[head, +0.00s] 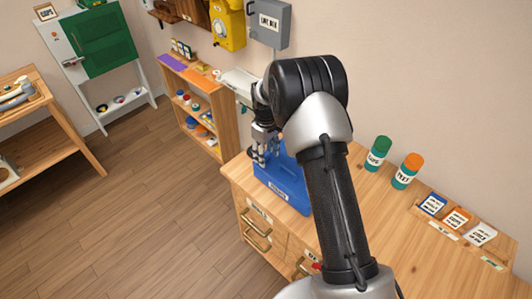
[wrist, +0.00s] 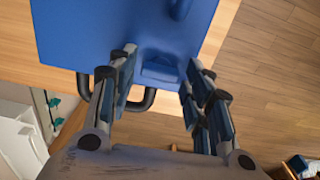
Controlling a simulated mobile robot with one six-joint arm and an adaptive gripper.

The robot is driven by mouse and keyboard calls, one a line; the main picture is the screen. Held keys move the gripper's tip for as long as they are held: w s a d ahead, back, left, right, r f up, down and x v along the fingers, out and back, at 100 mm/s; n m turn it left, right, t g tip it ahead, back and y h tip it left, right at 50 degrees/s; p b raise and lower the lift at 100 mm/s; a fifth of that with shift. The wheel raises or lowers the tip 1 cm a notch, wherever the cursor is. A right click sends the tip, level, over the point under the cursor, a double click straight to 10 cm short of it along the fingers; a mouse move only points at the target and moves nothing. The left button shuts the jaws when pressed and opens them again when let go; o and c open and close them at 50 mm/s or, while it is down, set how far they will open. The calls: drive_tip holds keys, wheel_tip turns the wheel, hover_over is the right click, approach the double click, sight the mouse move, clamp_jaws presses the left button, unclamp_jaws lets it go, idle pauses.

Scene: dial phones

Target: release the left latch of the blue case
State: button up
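The blue case (head: 284,196) lies on the wooden cabinet top near its left end, partly hidden by my arm. In the wrist view the blue case (wrist: 90,30) fills the upper part. A small raised blue piece (wrist: 160,70), which looks like a latch, is at its edge; I cannot tell if it is the left one. My gripper (wrist: 161,64) is open, with its fingers on either side of that piece and nothing held between them. In the head view my gripper (head: 262,158) is at the case's left end. Any contact is unclear.
Green (head: 378,152) and orange-capped (head: 407,171) canisters stand to the right of my arm. A tray of cards (head: 457,218) is farther right. Open floor (head: 150,210) lies to the left.

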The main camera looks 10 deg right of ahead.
drive_tip(key=shift+o, duration=0.6)
wheel_tip(320, 180, up, 12)
idle(0.5)
